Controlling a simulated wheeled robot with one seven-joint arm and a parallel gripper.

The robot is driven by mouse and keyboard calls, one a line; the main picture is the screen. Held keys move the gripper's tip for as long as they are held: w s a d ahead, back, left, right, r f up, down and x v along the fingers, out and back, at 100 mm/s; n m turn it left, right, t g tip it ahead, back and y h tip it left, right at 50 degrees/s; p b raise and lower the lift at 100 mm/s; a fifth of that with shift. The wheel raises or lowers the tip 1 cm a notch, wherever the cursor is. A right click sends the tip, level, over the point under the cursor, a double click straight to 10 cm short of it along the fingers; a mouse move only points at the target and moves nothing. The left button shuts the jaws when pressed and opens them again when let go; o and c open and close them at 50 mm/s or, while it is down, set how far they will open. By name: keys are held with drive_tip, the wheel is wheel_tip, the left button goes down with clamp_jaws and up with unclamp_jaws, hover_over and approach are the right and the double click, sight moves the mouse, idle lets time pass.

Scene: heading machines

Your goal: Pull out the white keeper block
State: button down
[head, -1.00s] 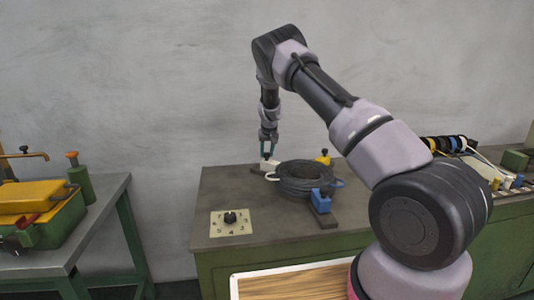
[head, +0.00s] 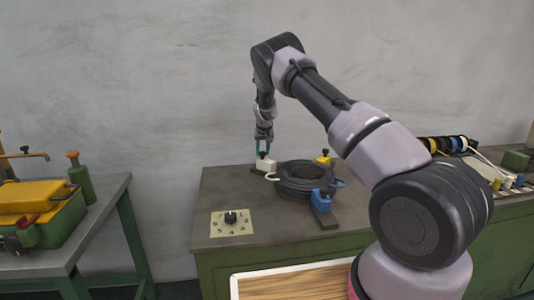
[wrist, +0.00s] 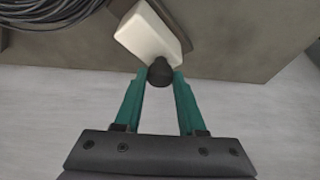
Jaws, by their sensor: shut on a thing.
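The white keeper block (head: 265,165) stands at the back left of the dark coil (head: 303,178) on the green bench. It has a black knob on top. In the wrist view the white block (wrist: 149,34) sits against a dark plate, and its black knob (wrist: 160,72) is between my teal fingertips. My gripper (head: 264,150) is shut on the knob from above. The block appears to rest at its place beside the coil; I cannot tell whether it is lifted.
A yellow block (head: 323,161) and a blue block (head: 321,200) stand around the coil. A wood-topped tray (head: 300,282) is in front. The left table (head: 95,205) stands apart with a yellow-and-green case.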

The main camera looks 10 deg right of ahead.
drive_tip(key=shift+w+a+r, duration=0.1)
drive_tip(key=shift+w+a, duration=0.8)
drive_tip(key=shift+a, duration=0.05)
drive_tip(key=c, duration=0.5)
unclamp_jaws()
drive_tip(key=shift+w+a, duration=0.1)
drive_tip(key=v, duration=1)
drive_tip(key=shift+s+r, duration=0.25)
